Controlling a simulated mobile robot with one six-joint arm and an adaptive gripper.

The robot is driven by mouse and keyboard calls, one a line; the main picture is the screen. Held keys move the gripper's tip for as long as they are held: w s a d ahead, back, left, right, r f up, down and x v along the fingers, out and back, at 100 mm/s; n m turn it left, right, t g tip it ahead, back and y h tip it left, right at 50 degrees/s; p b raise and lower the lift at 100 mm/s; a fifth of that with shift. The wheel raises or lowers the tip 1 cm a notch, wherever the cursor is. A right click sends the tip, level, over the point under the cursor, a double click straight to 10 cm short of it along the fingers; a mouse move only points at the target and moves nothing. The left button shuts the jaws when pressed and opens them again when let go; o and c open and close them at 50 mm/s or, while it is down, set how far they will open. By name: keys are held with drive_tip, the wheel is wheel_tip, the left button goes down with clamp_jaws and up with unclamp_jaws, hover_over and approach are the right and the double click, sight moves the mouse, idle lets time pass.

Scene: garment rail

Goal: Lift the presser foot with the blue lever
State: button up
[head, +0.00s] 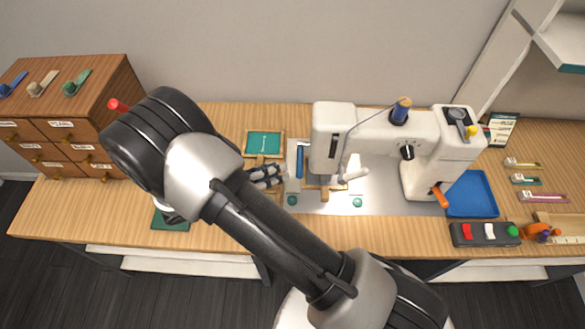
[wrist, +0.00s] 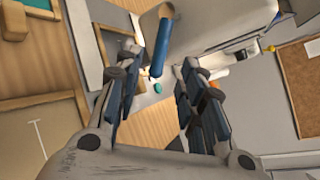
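The white sewing machine (head: 335,125) stands at the middle right of the table. The blue lever (head: 299,160) hangs upright at the left end of its head. In the wrist view the blue lever (wrist: 161,42) appears as a tilted bar beyond the gap between my fingers. My gripper (head: 281,173) is just left of the lever, with its fingers pointing toward it. In the wrist view my gripper (wrist: 160,68) is open, its fingers apart with nothing clearly held. I cannot tell whether a finger touches the lever. The presser foot is not clearly visible under the machine head.
A wooden frame with teal cloth (head: 264,143) lies behind my gripper. Teal discs (head: 357,202) lie near the machine. An orange lever (head: 440,195), a blue tray (head: 470,195) and a button box (head: 485,234) are at the right. A drawer cabinet (head: 110,85) stands at the left.

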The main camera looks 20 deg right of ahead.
sight(302, 160)
drive_tip(key=b+x, duration=0.1)
drive_tip(key=x, duration=0.5)
drive_tip(key=shift+d, duration=0.2)
clamp_jaws()
idle(0.5)
